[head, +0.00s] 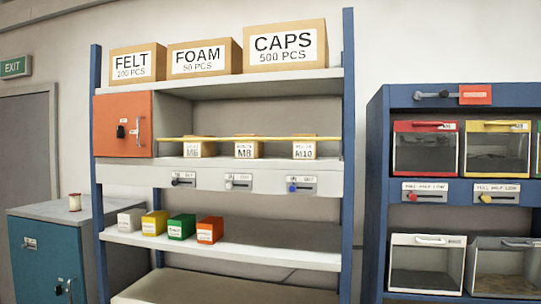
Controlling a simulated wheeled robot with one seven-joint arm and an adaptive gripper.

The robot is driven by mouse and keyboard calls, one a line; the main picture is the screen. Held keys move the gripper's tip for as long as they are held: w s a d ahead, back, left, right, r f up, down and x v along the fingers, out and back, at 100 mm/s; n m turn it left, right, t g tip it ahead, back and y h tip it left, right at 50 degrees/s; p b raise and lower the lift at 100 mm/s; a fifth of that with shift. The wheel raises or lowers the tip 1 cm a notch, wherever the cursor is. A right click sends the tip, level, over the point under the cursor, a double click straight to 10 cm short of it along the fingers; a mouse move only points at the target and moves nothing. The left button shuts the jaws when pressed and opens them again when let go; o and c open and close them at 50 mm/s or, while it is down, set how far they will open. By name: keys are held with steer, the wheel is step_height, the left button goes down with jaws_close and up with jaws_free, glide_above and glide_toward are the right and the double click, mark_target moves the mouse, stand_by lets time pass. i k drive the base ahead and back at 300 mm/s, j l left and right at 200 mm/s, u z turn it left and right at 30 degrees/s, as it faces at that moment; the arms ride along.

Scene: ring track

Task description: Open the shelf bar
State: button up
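A thin yellow bar (275,138) runs level across the front of the middle shelf of a white and blue shelf unit. It passes in front of three small cardboard boxes, M6 (200,149), M8 (246,150) and M10 (304,151). Its left end is by an orange cabinet door and its right end is at the blue right post (348,150). How its ends are fastened is too small to tell. My gripper is not in view.
The orange door (123,125) is shut. Below the bar, the white panel (215,178) carries three small sliders. Large boxes, such as CAPS (285,46), stand on top. Small coloured boxes (181,227) sit lower. A blue rack (376,180) with bins stands at right.

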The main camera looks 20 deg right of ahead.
mark_target(320, 139)
steer(key=i+j, duration=0.1)
steer(key=i, duration=0.5)
steer(key=i+j, duration=0.15)
steer(key=i, duration=0.4)
